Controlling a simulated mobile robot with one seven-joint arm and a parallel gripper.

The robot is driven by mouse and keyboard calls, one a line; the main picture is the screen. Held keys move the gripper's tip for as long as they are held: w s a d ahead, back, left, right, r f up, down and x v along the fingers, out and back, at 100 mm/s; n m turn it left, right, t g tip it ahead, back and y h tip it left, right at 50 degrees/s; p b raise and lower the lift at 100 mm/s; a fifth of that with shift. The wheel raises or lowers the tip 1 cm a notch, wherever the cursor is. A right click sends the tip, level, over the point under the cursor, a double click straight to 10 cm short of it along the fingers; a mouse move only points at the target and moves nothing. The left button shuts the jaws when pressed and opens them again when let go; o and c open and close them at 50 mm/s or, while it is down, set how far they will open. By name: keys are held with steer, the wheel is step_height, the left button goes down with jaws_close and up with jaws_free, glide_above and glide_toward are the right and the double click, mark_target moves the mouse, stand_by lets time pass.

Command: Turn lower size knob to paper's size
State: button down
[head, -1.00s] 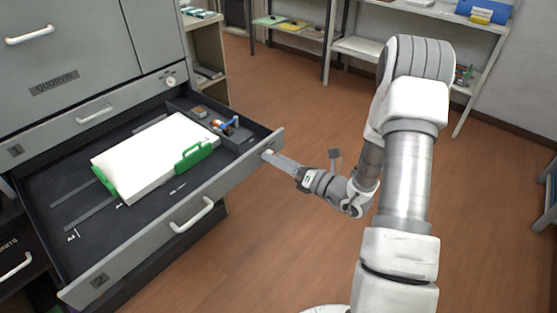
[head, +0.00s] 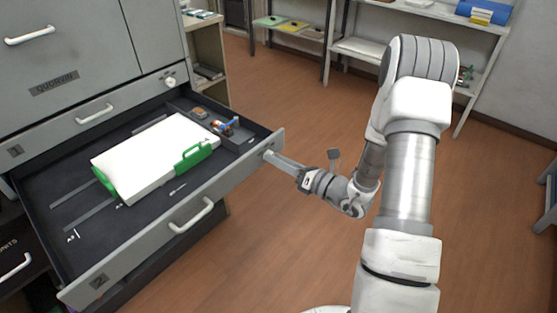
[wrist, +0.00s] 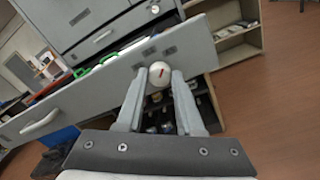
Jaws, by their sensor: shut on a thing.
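The lower size knob (wrist: 160,76) is white and round with a short red mark, on the front of the open drawer (head: 130,253) at its right end. My gripper (wrist: 159,82) has its two grey fingers on either side of this knob and is shut on it. In the head view my gripper (head: 269,157) reaches the drawer front from the right, and its fingers mostly hide the knob. A white paper stack (head: 150,158) lies in the drawer between green guides (head: 194,156). Small white size markings (head: 73,236) on the drawer floor are too small to read surely.
An upper knob (head: 170,82) sits on the closed drawer above. A small compartment in the open drawer holds blue and orange parts (head: 227,125). The drawer handle (head: 192,215) is left of my gripper. Shelves (head: 370,52) stand at the back. The brown floor (head: 285,240) is clear.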

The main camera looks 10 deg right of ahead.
steer(key=shift+s+n+h+b, duration=0.1)
steer(key=shift+n+h+b, duration=0.2)
steer(key=shift+n+b, duration=2.6)
steer(key=n+p, duration=0.2)
steer(key=n, duration=0.1)
steer(key=shift+p, duration=0.3)
steer(key=c, duration=0.5)
jaws_free()
steer(key=shift+c, duration=0.2)
steer(key=p+v, duration=0.3)
steer(key=v, duration=1.4)
steer(key=shift+s, duration=0.15)
steer(key=shift+r, duration=0.1)
